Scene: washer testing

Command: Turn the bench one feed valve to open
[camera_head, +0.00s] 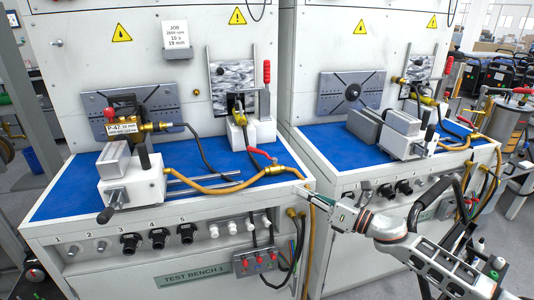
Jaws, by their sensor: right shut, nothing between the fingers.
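Test bench 1, with its nameplate (194,276) on the front, fills the left and middle of the head view. A brass valve (274,169) with a red lever (261,153) sits in a yellow hose near the right end of its blue top. The lever points up and left from the valve body; I cannot tell the valve's state from it. My right gripper (302,190) comes in from the lower right. It is shut and empty, just right of the bench's front right corner, apart from the lever. My left gripper is not in view.
A pump labelled P-47 (122,128) and a grey vise (132,178) stand on the left of the blue top (70,195). A red-handled clamp (266,75) stands behind the valve. A second, similar bench (345,150) stands at right, close beside the first.

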